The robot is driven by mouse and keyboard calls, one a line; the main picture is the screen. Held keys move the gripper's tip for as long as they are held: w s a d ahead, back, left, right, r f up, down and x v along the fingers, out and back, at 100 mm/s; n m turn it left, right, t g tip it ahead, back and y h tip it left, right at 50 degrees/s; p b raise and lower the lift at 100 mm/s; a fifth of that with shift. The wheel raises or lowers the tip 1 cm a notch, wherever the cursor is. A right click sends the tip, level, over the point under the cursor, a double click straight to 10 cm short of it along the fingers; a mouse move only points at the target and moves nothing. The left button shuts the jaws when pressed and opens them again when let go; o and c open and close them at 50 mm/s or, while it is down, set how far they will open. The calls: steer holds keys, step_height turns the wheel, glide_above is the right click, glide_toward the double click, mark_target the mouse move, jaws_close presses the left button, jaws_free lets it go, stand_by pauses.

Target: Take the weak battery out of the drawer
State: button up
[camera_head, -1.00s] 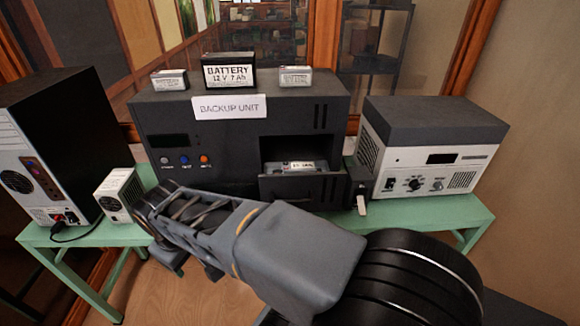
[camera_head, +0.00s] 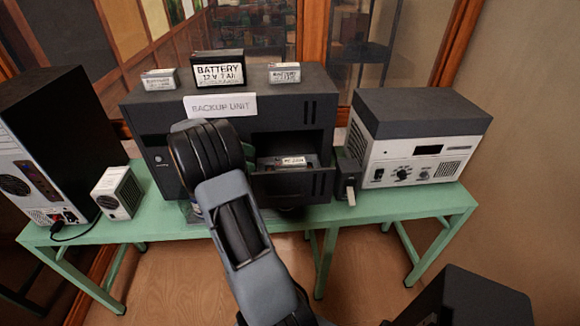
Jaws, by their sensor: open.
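The backup unit (camera_head: 228,103) is a dark box with a white label on the green table. Its drawer (camera_head: 293,186) is pulled out at the lower right. A small battery with a pale label (camera_head: 293,161) lies inside the drawer; I cannot tell from the label whether it is weak. My arm rises in front of the left half of the unit and covers its buttons. My gripper cannot be made out; my own arm seems to hide it.
A large battery (camera_head: 219,68) and two small ones (camera_head: 158,80) (camera_head: 284,73) stand on top of the unit. A white and grey device (camera_head: 413,145) is at the right, with a small dark box (camera_head: 348,178) beside it. A tower (camera_head: 55,150) and a small white box (camera_head: 118,193) are at the left.

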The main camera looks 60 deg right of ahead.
mark_target(281, 168)
steer(key=x, duration=0.3)
steer(key=p+x, duration=0.1)
steer(key=x, duration=0.6)
steer(key=shift+s+d+f+p, duration=0.15)
steer(key=shift+d+f+p, duration=0.1)
steer(key=shift+f+p, duration=0.15)
steer(key=shift+r, duration=0.1)
steer(key=c, duration=1.4)
